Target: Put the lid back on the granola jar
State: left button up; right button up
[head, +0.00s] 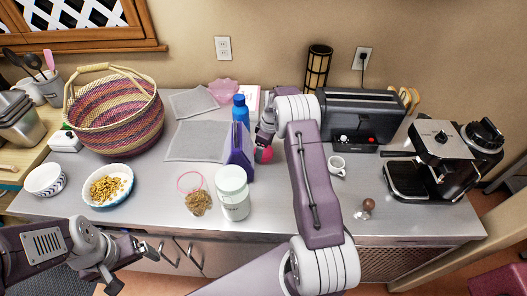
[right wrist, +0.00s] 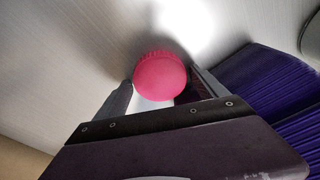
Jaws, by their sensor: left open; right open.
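The pink lid (head: 264,154) lies on the counter, partly hidden by my right arm. In the right wrist view the lid (right wrist: 160,76) is a round pink disc with a ridged edge. My right gripper (head: 262,142) is over it and open, its two fingertips (right wrist: 160,88) on either side of the lid's near part. I cannot tell whether they touch it. The granola jar (head: 198,203) looks clear, with an open pink rim and brown granola inside; it stands left of the lid. My left gripper (head: 132,268) is open and empty at the lower left, off the counter's front edge.
A white-lidded canister (head: 232,190) stands between the jar and my right arm. A bowl of cereal (head: 108,186) is at the left. A white cup (head: 337,166) is at the right.

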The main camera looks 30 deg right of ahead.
aim_at(265, 153)
jog(key=c, duration=1.1)
jog(key=shift+s+d+r+b, duration=0.15)
jog(key=shift+r+b, duration=0.15)
jog(key=shift+b, duration=0.25)
jog(key=r, duration=0.4)
jog(key=r+b, duration=0.1)
jog(key=r, duration=0.1)
jog(key=shift+s+r, duration=0.15)
jog(key=shift+s, duration=0.1)
jog(key=s+d+b, duration=0.1)
jog(key=s, duration=0.5)
jog(key=s+d+b, duration=0.2)
jog(key=s, duration=0.4)
jog(key=s+d+b, duration=0.1)
jog(key=s+b, duration=0.1)
jog(key=s, duration=0.4)
jog(key=shift+s+d, duration=0.2)
jog(key=shift+s, duration=0.1)
